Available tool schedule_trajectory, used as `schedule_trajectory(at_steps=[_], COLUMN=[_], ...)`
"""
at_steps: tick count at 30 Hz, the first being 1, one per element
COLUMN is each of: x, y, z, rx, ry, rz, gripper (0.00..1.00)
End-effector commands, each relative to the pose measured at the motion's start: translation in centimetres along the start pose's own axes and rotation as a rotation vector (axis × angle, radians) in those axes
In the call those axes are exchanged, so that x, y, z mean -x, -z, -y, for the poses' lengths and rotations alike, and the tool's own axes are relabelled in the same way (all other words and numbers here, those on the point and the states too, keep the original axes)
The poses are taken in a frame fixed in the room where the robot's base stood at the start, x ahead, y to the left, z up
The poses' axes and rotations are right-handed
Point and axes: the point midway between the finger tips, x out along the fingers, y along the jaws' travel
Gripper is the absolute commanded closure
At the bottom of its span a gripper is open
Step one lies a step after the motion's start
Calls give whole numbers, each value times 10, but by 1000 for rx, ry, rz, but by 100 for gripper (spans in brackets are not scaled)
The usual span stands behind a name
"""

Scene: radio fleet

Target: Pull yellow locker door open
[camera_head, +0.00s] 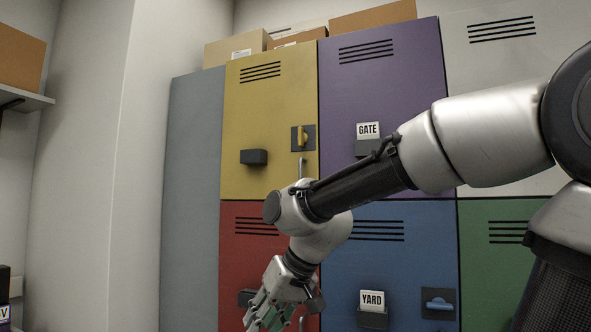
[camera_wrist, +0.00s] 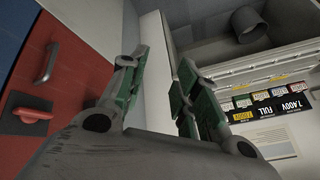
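The yellow locker door (camera_head: 270,105) is in the upper row in the head view and looks shut, flush with its neighbours. It has a yellow latch knob (camera_head: 303,137) standing upright on a dark plate. Below that is a slim metal handle (camera_head: 302,167), its lower end close to or behind my arm. My gripper (camera_head: 268,322) hangs low in front of the red door, below the yellow one, fingers downward. In the wrist view my gripper (camera_wrist: 163,62) has its green-padded fingers apart with nothing between them. The yellow door is not in the wrist view.
The red door (camera_head: 236,262) sits below, with a handle (camera_wrist: 48,62) and red latch (camera_wrist: 32,115) in the wrist view. Purple (camera_head: 375,90), blue (camera_head: 415,265) and green (camera_head: 495,270) doors adjoin. Boxes (camera_head: 372,17) lie on top. A wall (camera_head: 75,170) stands left.

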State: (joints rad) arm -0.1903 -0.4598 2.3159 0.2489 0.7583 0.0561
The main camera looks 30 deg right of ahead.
Motion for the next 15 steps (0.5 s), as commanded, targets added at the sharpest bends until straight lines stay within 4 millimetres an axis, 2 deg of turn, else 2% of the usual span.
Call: schedule_trajectory(at_steps=[1,2,4,5,6,8,9,11,12,14,15], x=[-5,-6,0,6,16,39,56,83,102,130,147], y=[40,66,134,164,204,258,290,328,347,364,367], z=[26,42,79,93,108,121,123,117,107,86,68], rx=[-70,-131,-309,-401,-536,-755,-909,-1146,-1307,-1545,-1701], ry=[69,116,242,303,387,519,608,743,834,969,1057], rz=[-89,-154,-321,-396,-499,-650,-747,-887,-979,-1117,-1209], gripper=[68,68,68,68,68,68,68,68,68,68,68])
